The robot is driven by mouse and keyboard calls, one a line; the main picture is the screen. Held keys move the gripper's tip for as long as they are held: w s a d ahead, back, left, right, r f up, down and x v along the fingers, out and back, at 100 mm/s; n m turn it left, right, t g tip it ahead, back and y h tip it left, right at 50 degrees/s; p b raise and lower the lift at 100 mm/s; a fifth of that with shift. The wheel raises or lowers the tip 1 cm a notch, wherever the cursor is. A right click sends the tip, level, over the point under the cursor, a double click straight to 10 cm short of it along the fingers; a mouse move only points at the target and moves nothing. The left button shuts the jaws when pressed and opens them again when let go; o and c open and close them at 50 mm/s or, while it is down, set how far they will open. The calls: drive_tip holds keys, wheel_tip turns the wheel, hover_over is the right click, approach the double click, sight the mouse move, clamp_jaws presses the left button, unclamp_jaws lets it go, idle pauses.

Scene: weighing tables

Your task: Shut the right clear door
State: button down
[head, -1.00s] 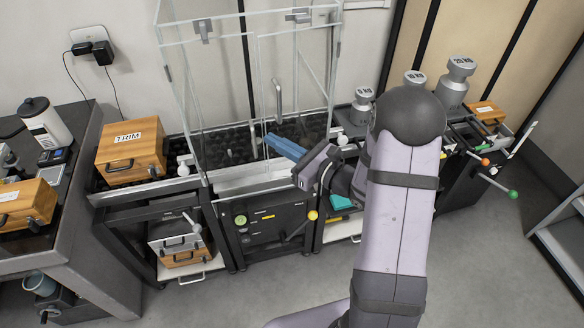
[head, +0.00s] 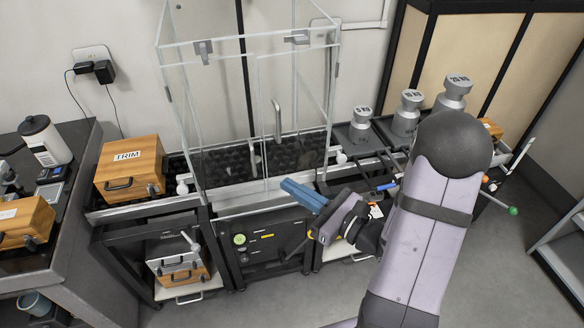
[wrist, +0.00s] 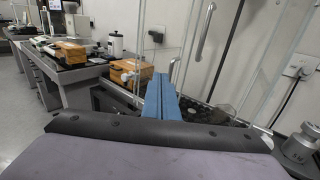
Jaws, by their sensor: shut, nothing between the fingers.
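A tall clear-walled case (head: 230,42) stands on the middle bench. The right clear door (head: 298,95) is an upright see-through pane in its front right half. An upright metal handle (head: 277,120) shows at the pane's left part, and a second, lower handle (head: 253,158) shows left of it. Both handles also show in the wrist view, the nearer one large (wrist: 205,32). The clear panes overlap, so I cannot tell how far the door stands open. My gripper (head: 286,184) has blue fingers, shut and empty, in front of the case's lower front edge. Its fingers (wrist: 162,92) point toward the case in the wrist view.
Grey weights (head: 405,115) stand on the bench to the right. A wooden TRIM box (head: 130,167) stands to the left, and a white ball knob (head: 182,189) is beside the case. Levers with coloured knobs (head: 513,210) stick out at far right. Floor in front is clear.

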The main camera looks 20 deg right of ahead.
drive_tip(key=w+d+r+m+g+y+p, duration=0.1)
drive_tip(key=d+r+m+g+y, duration=0.1)
drive_tip(key=d+m, duration=0.4)
drive_tip(key=w+d+r+m+g+y+p, duration=0.1)
drive_tip(key=d+r+m+g+y, duration=0.1)
drive_tip(key=d+m, duration=0.4)
drive_tip(key=d+g+y, duration=0.1)
drive_tip(key=g, duration=0.1)
drive_tip(key=shift+w+d+r+m+g+y, duration=0.15)
drive_tip(key=shift+w+d+m+g+y, duration=0.05)
drive_tip(key=shift+w+m+g+y, duration=0.1)
drive_tip(key=w+d+p+x, duration=0.1)
drive_tip(key=p+x, duration=0.3)
drive_tip(key=x, duration=0.9)
drive_tip(key=shift+w+d+p, duration=0.2)
drive_tip(key=shift+w+p, duration=0.15)
drive_tip(key=shift+w, duration=0.35)
